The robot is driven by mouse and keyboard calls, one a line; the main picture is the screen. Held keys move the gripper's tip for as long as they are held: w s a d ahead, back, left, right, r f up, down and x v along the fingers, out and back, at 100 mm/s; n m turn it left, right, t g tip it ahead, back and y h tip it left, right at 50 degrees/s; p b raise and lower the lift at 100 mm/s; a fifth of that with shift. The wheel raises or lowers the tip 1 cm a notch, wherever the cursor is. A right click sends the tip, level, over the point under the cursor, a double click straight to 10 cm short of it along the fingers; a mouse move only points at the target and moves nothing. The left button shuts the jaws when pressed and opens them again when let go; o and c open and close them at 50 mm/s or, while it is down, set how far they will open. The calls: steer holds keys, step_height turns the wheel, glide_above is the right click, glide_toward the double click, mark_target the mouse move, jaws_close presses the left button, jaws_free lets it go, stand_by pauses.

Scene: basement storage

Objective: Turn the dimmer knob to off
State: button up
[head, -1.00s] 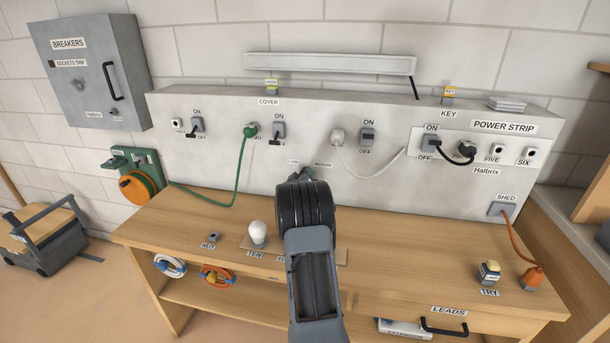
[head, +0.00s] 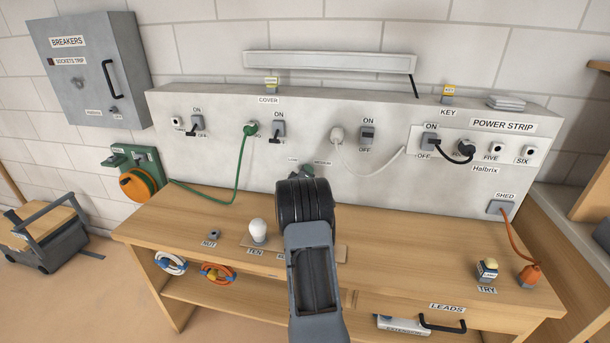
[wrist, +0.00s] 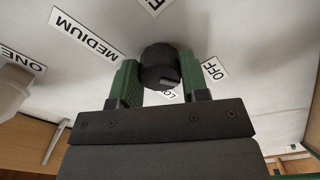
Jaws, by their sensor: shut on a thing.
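The dark round dimmer knob (wrist: 160,68) sits on the pale panel in the wrist view. My gripper (wrist: 160,82) has its two green fingers on either side of the knob, shut on it. Which label the knob points to cannot be told. In the head view my arm hides the knob and most of the gripper; a green fingertip (head: 308,170) shows by the panel.
A white bulb (head: 258,231) stands on the wooden bench (head: 420,245) left of my arm. A white plug (head: 337,136) with its cable is on the panel above right. Switches, a green lead and the power strip (head: 475,145) line the panel.

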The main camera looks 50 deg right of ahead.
steer(key=o, duration=0.6)
steer(key=shift+w+a, duration=0.1)
steer(key=shift+w, duration=0.05)
steer(key=o, duration=0.3)
steer(key=shift+v, duration=3.75)
